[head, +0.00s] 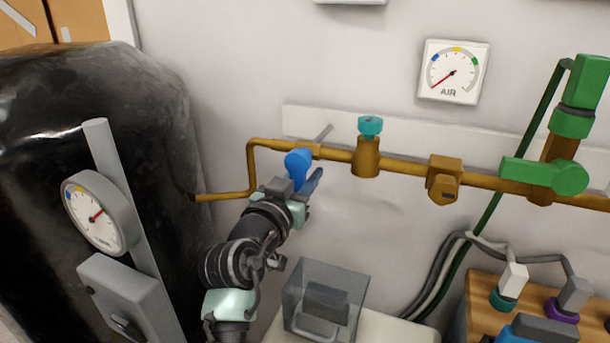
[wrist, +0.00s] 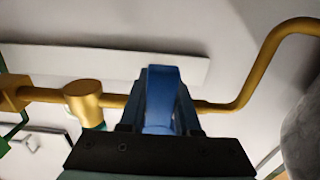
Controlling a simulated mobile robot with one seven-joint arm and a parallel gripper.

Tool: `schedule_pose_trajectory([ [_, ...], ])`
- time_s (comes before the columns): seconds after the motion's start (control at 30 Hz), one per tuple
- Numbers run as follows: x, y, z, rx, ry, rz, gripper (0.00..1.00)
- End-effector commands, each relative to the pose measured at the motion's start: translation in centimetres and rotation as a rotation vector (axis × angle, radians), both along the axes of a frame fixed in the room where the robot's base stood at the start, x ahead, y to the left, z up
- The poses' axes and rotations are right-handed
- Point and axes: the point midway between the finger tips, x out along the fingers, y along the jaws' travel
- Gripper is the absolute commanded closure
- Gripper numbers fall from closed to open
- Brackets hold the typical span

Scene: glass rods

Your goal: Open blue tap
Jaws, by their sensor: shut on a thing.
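The blue tap (head: 298,160) sits on the brass pipe (head: 330,153) left of the teal valve, and its rounded blue handle shows above my gripper in the head view. My gripper (head: 304,185) reaches up to it from below. In the wrist view the blue handle (wrist: 160,90) stands between the two fingers of my gripper (wrist: 160,105), which are shut on it. The tap's body behind the handle is mostly hidden by the handle and fingers.
A teal valve (head: 370,126) and a green valve (head: 545,175) sit further right along the pipe. An air gauge (head: 453,72) hangs above. A dark tank (head: 150,130) with a round gauge (head: 94,213) stands left. A clear box (head: 325,300) is below, right of my arm.

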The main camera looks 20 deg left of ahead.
Motion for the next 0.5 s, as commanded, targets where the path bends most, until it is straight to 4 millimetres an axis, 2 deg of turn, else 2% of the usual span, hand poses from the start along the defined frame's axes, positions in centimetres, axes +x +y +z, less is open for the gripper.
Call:
schedule_pose_trajectory([
  [0.27, -0.01, 0.27, -0.46, 0.058, 0.0, 0.0, 1.0],
  [0.5, 0.0, 0.95, -0.56, 0.21, -0.006, 0.001, 1.0],
])
